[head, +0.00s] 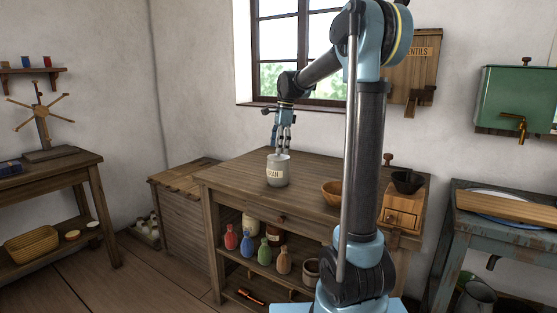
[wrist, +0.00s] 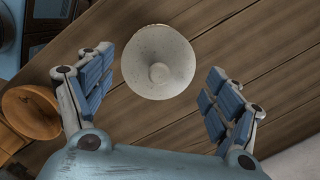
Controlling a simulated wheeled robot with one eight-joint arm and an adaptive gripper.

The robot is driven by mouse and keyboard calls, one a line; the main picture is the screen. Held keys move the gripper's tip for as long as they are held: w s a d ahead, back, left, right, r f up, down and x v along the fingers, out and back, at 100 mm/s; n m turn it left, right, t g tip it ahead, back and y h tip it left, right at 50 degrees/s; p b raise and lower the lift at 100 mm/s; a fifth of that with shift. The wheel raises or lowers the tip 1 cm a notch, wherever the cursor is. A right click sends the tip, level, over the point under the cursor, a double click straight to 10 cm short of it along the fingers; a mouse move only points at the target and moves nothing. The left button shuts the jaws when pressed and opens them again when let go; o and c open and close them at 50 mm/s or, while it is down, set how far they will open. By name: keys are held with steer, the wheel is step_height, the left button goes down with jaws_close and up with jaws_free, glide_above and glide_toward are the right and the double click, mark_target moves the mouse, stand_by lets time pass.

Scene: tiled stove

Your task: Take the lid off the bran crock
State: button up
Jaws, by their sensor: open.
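The bran crock (head: 277,173) is a pale grey-white pot with a label on its front, standing upright on the wooden table (head: 310,182). Its round speckled lid (wrist: 158,52) with a knob in the middle shows from above in the wrist view and sits on the crock. My gripper (head: 282,146) is above the crock, pointing down. In the wrist view my gripper (wrist: 158,82) is open, its blue-padded fingers spread to either side of the lid and holding nothing. I cannot tell whether a fingertip touches the lid.
A wooden bowl (head: 332,192) stands right of the crock, also in the wrist view (wrist: 30,112). A small wooden mill (head: 402,208) is at the table's right end. Several coloured bottles (head: 247,242) stand on the shelf below. The tabletop left of the crock is clear.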

steer(key=shift+a+f, duration=0.15)
steer(key=shift+f, duration=0.8)
steer(key=c, duration=1.3)
